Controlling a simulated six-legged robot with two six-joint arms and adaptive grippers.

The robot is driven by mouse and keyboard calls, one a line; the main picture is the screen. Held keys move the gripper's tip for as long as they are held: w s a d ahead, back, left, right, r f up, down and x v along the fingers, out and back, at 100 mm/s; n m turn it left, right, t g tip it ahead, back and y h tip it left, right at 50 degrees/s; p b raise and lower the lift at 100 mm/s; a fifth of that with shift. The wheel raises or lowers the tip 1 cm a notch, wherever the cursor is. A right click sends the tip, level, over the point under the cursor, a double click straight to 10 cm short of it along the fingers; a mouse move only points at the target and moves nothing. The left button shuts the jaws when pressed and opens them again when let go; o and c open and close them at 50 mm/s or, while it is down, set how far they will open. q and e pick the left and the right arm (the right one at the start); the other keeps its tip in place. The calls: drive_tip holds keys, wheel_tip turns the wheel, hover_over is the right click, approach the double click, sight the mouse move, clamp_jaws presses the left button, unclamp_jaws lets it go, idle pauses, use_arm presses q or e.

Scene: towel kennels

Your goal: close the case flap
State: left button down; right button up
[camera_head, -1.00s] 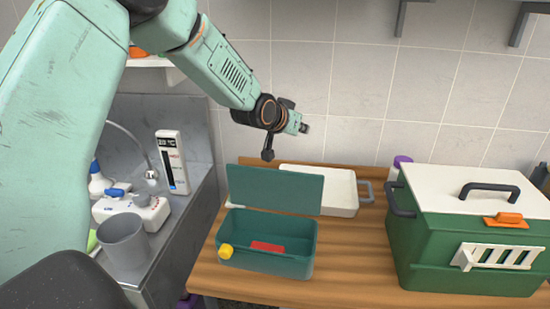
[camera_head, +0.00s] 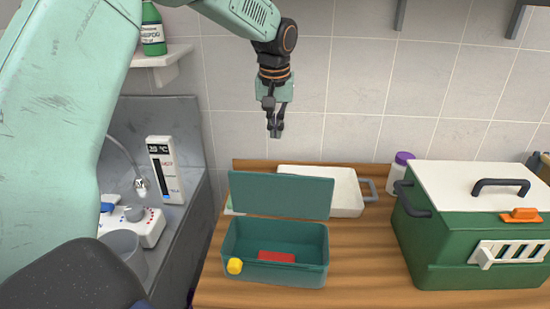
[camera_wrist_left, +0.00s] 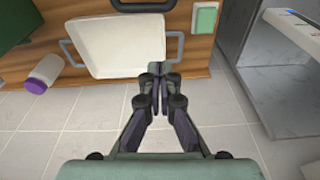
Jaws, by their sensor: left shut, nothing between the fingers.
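A dark green case (camera_head: 275,272) stands on the wooden table with its flap (camera_head: 281,195) raised upright at the back edge. Inside the open case lies a red item (camera_head: 276,257), and a yellow knob (camera_head: 235,266) sits at its front left. My left gripper (camera_head: 275,130) hangs fingers down above and behind the flap, apart from it. In the left wrist view its fingers (camera_wrist_left: 158,72) are together with nothing between them. My right gripper is not in view.
A white tray (camera_head: 347,194) with grey handles lies behind the flap. A green kennel (camera_head: 480,235) with a white top fills the table's right. A purple-capped bottle (camera_head: 398,172) stands between them. A metal sink area (camera_head: 185,240) is at left. Table between case and kennel is clear.

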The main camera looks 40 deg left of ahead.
sight(281, 191)
use_arm(q)
wheel_tip(281, 191, down, 10)
drive_tip(key=w, duration=0.2)
drive_tip(key=s, duration=0.2)
drive_tip(key=s+d+p, duration=0.1)
drive_tip(key=shift+s+r, duration=0.25)
drive_tip(key=shift+r, duration=0.15)
drive_tip(key=shift+w+f, duration=0.1)
idle(0.3)
